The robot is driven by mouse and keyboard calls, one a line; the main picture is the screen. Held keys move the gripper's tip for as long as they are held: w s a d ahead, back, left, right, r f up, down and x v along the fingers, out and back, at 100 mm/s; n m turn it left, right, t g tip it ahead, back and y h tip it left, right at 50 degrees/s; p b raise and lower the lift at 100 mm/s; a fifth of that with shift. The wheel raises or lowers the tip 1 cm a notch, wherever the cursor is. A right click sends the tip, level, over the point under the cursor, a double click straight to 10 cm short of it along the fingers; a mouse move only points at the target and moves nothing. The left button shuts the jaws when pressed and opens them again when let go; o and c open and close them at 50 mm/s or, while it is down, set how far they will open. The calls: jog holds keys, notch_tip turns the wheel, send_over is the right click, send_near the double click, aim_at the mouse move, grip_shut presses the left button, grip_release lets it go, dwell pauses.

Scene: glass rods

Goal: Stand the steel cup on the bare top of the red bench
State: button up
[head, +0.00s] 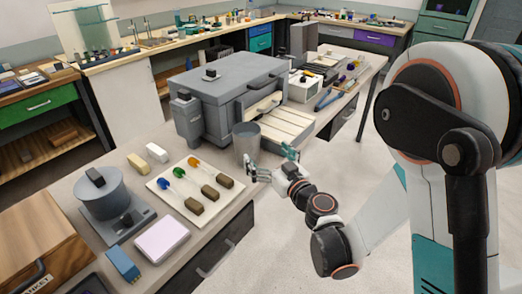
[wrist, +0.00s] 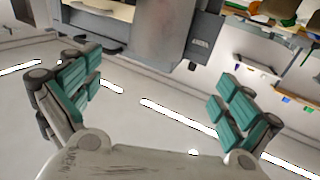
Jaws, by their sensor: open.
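The steel cup (head: 247,139), a plain grey cylinder, stands upright on the grey-topped bench, in front of the large grey machine. A grey, smooth-sided shape at the top of the wrist view (wrist: 165,30) looks like the same cup. My gripper (head: 270,162) is open and empty, just on the near right side of the cup. In the wrist view its teal-padded fingers (wrist: 155,80) are spread wide, with the cup beyond their tips. The cup's base is partly hidden by my gripper in the head view. I cannot make out a red bench top in either view.
A cream board (head: 170,186) with coloured glass-headed rods and brown blocks lies left of the cup. The grey machine (head: 228,90) stands behind it. A grey round device (head: 100,195) and a wooden box (head: 35,240) fill the near left. Open floor (head: 330,180) lies to the right.

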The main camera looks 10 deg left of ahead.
aim_at(251, 140)
jog(key=p+x, duration=0.4)
jog(key=x, duration=0.3)
jog(key=shift+w+a+f, duration=0.1)
jog(key=shift+w+a, duration=0.1)
jog(key=shift+a, duration=0.05)
jog(key=b+x, duration=0.1)
jog(key=x, duration=0.3)
jog(key=shift+w+b, duration=0.35)
jog(key=shift+w, duration=0.15)
jog(key=shift+w+a+r, duration=0.25)
jog(key=shift+w+a, duration=0.2)
jog(key=shift+a, duration=0.05)
jog(key=c, duration=2)
jog(key=shift+c, duration=0.8)
jog(key=shift+r, duration=0.15)
